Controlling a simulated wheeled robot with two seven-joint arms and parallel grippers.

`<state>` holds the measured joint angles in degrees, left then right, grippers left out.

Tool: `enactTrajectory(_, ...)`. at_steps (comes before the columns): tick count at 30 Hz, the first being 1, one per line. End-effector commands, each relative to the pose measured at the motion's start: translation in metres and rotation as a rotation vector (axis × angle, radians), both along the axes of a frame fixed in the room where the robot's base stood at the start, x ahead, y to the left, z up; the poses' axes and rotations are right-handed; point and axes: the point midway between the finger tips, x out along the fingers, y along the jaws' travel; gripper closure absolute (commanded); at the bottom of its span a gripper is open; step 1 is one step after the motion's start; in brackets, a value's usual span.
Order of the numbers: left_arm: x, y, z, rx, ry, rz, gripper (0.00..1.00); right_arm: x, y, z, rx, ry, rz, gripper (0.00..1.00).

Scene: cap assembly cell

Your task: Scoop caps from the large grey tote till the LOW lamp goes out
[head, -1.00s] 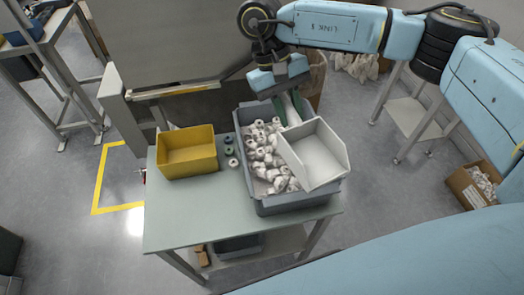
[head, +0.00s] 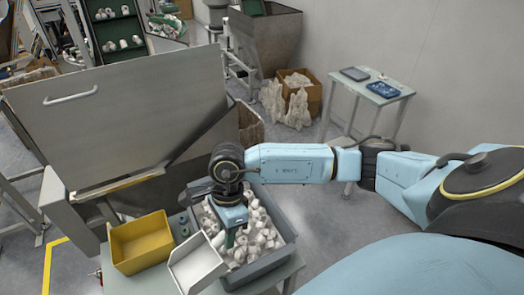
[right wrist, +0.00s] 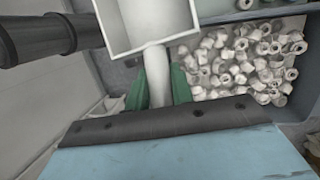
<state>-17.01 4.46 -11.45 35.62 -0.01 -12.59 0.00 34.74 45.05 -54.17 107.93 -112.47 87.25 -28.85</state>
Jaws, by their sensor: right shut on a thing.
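The large grey tote (head: 268,262) stands on the table and holds many white caps (head: 262,222); the caps also show in the right wrist view (right wrist: 250,62). My right gripper (head: 230,238) is shut on the handle of a white scoop (head: 197,266), over the tote. In the right wrist view, green fingers (right wrist: 158,88) close around the handle of the scoop (right wrist: 150,25). The scoop's tray is over the tote's left side, towards the yellow bin, and its visible inside looks empty. My left gripper is not in view. I cannot make out the LOW lamp.
A yellow bin (head: 140,243) stands left of the tote on the table. A big grey hopper (head: 120,110) rises behind the table. A side table (head: 370,88) with a blue tray and a cardboard box (head: 300,84) stand farther back.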

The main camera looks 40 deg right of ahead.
Motion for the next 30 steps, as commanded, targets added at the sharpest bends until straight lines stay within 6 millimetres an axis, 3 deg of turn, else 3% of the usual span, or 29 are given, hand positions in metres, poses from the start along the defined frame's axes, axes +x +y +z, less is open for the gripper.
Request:
enactTrajectory(12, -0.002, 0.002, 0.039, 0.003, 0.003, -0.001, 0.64, -0.034, -0.029, 0.001, -0.085, 0.061, -1.010, 1.00)
enactTrajectory(18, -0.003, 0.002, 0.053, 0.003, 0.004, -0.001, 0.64, -0.047, -0.048, 0.006, -0.105, 0.113, -1.437, 1.00)
enactTrajectory(24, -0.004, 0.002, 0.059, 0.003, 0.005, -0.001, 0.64, -0.053, -0.060, 0.010, -0.109, 0.148, -1.671, 1.00)
enactTrajectory(30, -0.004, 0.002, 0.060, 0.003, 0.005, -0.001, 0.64, -0.051, -0.063, 0.004, -0.122, 0.176, -1.723, 1.00)
